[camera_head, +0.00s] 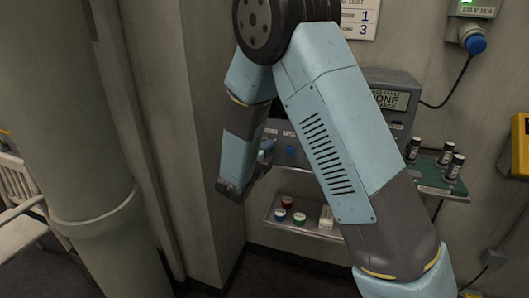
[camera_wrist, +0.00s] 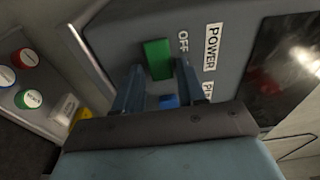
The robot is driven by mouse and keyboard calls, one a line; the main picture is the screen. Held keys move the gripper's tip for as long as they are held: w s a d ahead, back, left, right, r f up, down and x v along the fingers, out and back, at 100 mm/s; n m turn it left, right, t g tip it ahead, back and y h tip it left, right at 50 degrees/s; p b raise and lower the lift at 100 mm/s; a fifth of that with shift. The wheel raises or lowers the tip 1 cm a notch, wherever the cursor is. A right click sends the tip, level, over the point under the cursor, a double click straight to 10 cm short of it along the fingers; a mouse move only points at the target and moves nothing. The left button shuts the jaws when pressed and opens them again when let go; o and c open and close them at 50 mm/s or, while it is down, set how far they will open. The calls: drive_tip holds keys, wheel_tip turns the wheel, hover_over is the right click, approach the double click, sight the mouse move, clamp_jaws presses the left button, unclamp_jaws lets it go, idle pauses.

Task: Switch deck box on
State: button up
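The deck box (camera_head: 398,80) is a grey wall unit whose display reads something like "SIGNAL NONE"; my arm covers much of it in the head view. In the wrist view its grey panel (camera_wrist: 225,22) carries a green switch (camera_wrist: 157,59) beside the words "POWER" and "OFF". A blue button or knob (camera_wrist: 169,101) is below the switch, partly behind my gripper. My gripper (camera_wrist: 160,66) is open and empty, its two blue fingertips on either side of the green switch's lower part. I cannot tell whether they touch it. In the head view my gripper (camera_head: 268,150) is at the box's left side.
Below is a shelf (camera_head: 268,214) with red, green and blue-topped round items. A green rack (camera_head: 430,178) with several dark cylinders is at the right. A socket with a blue plug (camera_head: 476,44) and cable is above it. A large pipe (camera_head: 65,150) stands left.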

clamp_jaws()
drive_tip(key=shift+s+d+f+n+t+y, duration=0.1)
drive_tip(key=shift+d+n+t+y, duration=0.2)
drive_tip(key=shift+n+y, duration=0.4)
drive_tip(key=shift+d+n+t+y, duration=0.1)
drive_tip(key=shift+n+t+y, duration=0.3)
drive_tip(key=shift+y, duration=0.5)
drive_tip(key=shift+o, duration=1.3)
unclamp_jaws()
drive_tip(key=shift+a, duration=0.1)
drive_tip(key=v, duration=1.3)
drive_tip(key=shift+s+a, duration=0.1)
drive_tip(key=shift+s, duration=0.25)
